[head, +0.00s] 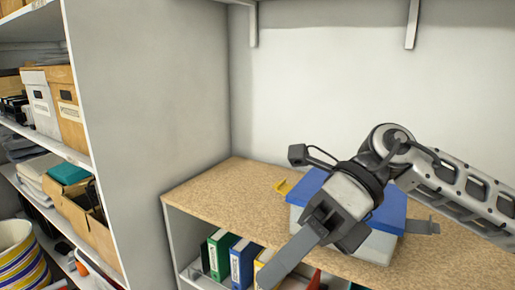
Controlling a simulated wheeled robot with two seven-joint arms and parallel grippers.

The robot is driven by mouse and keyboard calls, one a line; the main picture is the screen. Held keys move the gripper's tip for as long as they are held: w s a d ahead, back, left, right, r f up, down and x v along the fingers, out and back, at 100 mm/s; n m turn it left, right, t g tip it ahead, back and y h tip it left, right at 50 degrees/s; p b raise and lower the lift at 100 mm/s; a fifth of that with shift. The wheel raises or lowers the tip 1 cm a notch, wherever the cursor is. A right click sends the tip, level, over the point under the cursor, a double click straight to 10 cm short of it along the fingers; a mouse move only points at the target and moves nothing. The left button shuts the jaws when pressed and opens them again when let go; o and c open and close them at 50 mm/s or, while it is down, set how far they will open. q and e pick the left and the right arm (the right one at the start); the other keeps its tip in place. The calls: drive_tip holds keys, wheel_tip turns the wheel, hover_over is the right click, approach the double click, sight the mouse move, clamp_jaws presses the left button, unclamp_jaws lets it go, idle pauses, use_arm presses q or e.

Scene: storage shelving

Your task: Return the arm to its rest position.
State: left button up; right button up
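My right arm comes in from the right, and its gripper (285,262) points down and left over the front edge of the wood-topped shelf unit. Nothing is seen held at the visible fingertip. A box with a blue lid (389,214) and pale body stands on the wood top behind the gripper, partly hidden by it. My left gripper is not in view.
Coloured binders (243,262) stand on the shelf below. A tall grey panel (150,120) and shelving with cartons (68,108) stand at left. Brackets (412,24) hang from the back wall above.

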drive_tip(key=w+a+m+t+y, duration=0.3)
drive_tip(key=a+m+t+y, duration=0.2)
drive_tip(key=m+y, duration=0.75)
drive_tip(key=w+d+f+m+t+h, duration=0.45)
drive_tip(key=f+m+t, duration=0.35)
drive_tip(key=m+t, duration=0.3)
drive_tip(key=w+d+f+m+t+h, duration=0.35)
drive_tip(key=f+m+t+h, duration=0.35)
drive_tip(key=m, duration=0.7)
drive_tip(key=s+d+f+m+g+h, duration=0.3)
drive_tip(key=s+f, duration=0.4)
drive_tip(key=f, duration=0.5)
drive_tip(key=s+d+f+m+g+h, duration=0.3)
drive_tip(key=s+d+f+m+h, duration=0.2)
drive_tip(key=s+f, duration=0.3)
wheel_tip(320, 180, down, 4)
drive_tip(key=shift+d+f+m, duration=0.2)
drive_tip(key=shift+d+m, duration=0.35)
drive_tip(key=shift+d, duration=0.15)
